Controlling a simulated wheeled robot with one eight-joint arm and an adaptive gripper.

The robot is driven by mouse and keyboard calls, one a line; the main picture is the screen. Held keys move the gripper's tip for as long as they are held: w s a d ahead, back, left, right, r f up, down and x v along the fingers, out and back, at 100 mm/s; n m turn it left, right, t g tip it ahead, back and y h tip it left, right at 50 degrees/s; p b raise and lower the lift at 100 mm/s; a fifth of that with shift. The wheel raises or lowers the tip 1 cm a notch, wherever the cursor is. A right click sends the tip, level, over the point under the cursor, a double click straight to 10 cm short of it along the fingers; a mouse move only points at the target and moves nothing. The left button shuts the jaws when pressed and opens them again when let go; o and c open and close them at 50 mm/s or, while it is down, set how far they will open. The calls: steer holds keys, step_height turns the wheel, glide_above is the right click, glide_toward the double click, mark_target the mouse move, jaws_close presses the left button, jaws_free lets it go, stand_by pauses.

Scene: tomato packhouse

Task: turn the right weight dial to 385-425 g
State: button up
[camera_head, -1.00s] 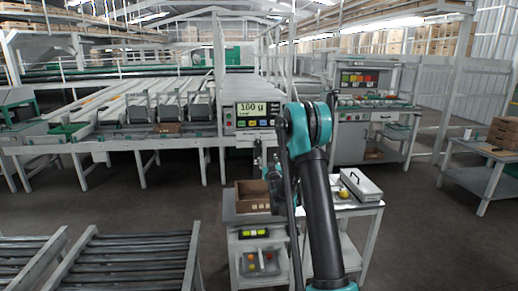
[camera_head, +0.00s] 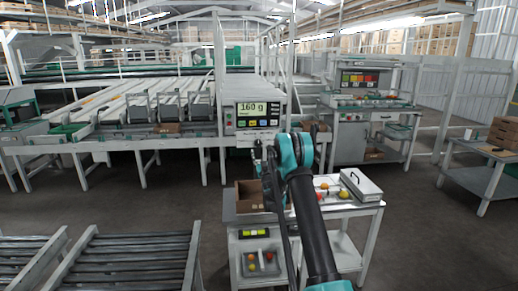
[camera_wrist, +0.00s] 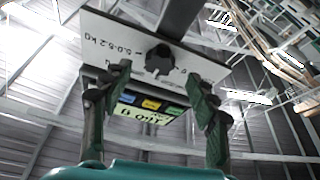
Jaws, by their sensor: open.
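A dark knob-shaped dial (camera_wrist: 159,60) sits on a white label panel (camera_wrist: 107,47) in the wrist view, where the picture is rolled nearly upside down. The panel reads about "5.0-5.2 kg". I see only one dial and cannot tell whether it is the right one, nor its pointer setting. My gripper (camera_wrist: 160,75) is open, one finger on each side of the dial in the picture; contact does not show. In the head view my gripper (camera_head: 262,158) is partly hidden by my arm, below the display (camera_head: 258,108) reading "160 g". The display also shows in the wrist view (camera_wrist: 147,114).
A small cart (camera_head: 340,211) stands below with an open brown box (camera_head: 250,199), a grey case (camera_head: 361,186) and several tomatoes. Roller conveyors (camera_head: 130,262) are at the front left. A grading line (camera_head: 95,110) lies behind.

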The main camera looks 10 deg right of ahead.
mark_target(258, 145)
steer(key=shift+x, duration=2.2)
steer(key=c, duration=1.2)
steer(key=shift+o, duration=0.2)
